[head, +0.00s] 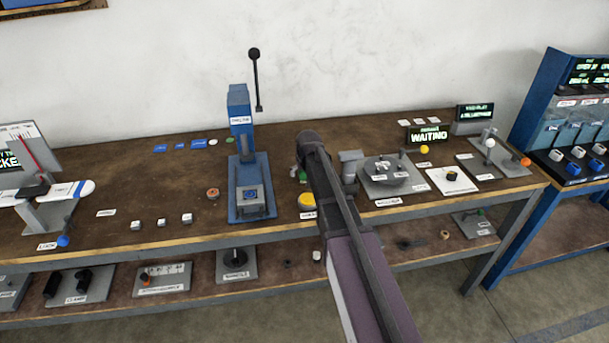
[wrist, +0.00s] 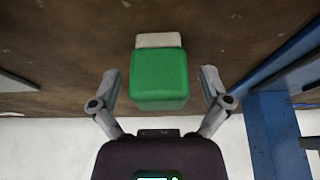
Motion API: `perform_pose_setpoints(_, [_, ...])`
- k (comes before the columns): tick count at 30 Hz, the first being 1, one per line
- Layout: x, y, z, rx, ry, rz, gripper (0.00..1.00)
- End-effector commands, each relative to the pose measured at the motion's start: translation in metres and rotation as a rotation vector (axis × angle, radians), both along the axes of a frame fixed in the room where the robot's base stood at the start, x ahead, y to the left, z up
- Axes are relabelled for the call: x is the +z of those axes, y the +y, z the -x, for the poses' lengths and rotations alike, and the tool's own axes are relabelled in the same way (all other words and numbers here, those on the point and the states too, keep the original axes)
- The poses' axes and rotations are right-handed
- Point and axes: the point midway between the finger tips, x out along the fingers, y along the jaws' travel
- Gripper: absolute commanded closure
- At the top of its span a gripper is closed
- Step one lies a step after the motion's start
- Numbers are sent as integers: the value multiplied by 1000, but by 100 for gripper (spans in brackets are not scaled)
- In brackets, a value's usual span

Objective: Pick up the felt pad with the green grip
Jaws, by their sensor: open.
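The green grip (wrist: 158,80) is a rounded green block in the wrist view, with a pale pad (wrist: 158,40) showing at its upper edge. My gripper (wrist: 160,76) is open, with one finger on each side of the green block and a visible gap on both sides. I cannot tell the height between fingertips and block. In the head view a bit of green (head: 302,176) shows just left of my arm, right of the blue press; most of it is hidden by my arm. My fingers are not clear in that view.
The blue press (head: 245,185) stands close to the left of my arm; its frame also shows in the wrist view (wrist: 268,130). A yellow button (head: 307,201) is just in front. A grey round fixture (head: 390,177) lies to the right. The wall is behind.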

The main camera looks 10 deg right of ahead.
Motion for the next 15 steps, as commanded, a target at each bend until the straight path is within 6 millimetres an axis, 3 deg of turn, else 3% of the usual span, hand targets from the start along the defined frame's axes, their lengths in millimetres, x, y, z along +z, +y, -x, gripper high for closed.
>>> perform_pose_setpoints(3, [0,0,0,0,0,0,3])
perform_pose_setpoints(5, [0,0,0,0,0,0,18])
perform_pose_setpoints(12, [0,0,0,0,0,0,89])
perform_pose_setpoints(15, [0,0,0,0,0,0,91])
